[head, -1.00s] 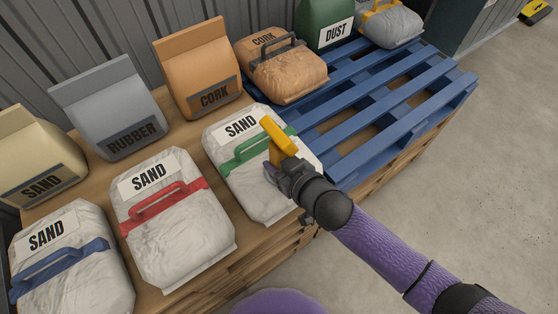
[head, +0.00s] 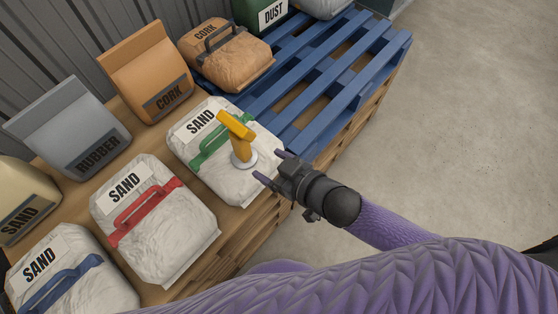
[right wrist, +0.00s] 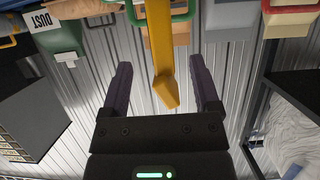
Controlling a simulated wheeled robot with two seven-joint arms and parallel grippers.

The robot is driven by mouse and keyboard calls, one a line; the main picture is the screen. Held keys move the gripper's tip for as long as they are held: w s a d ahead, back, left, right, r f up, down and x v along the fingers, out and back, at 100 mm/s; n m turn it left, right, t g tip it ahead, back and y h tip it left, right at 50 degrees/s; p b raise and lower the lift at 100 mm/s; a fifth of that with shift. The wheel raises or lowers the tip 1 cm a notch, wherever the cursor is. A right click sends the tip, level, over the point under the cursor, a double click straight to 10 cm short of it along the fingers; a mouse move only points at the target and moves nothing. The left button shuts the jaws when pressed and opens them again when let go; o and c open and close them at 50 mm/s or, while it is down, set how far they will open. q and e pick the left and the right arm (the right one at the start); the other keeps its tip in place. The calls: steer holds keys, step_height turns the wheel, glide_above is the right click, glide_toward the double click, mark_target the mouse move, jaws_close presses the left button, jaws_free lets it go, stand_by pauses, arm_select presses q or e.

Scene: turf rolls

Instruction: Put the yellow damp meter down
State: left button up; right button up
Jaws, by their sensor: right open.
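In the right wrist view the meter's yellow body (right wrist: 160,45) shows beyond and between the two spread fingers (right wrist: 160,64). My left gripper is not in view.
Sand bags with red (head: 155,235) and blue (head: 70,280) handles lie to the left. Rubber (head: 70,125) and cork (head: 145,70) bags stand behind. The blue pallet (head: 320,75) has bare slats. Clear floor (head: 460,120) lies to the right.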

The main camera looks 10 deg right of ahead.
steer(key=s+d+f+m+g+h, duration=0.2)
steer(key=s+d+f+g+h, duration=0.15)
steer(key=s+d+f, duration=0.55)
steer(key=s+d+f+m+g+h, duration=0.1)
steer(key=s+d+f+g+h, duration=0.3)
steer(key=s+f, duration=0.5)
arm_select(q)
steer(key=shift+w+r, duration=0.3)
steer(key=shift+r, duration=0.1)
arm_select(e)
steer(key=s+d+f+g, duration=0.1)
steer(key=s+f+g, duration=0.1)
steer(key=s, duration=0.8)
steer(key=s+d+f+m+g+h, duration=0.1)
steer(key=s+d+f+g, duration=0.1)
steer(key=s, duration=0.8)
step_height(320, 180, down, 2)
steer(key=shift+d+f+m+g, duration=0.2)
steer(key=shift+d+m+g, duration=0.1)
steer(key=shift+g, duration=0.25)
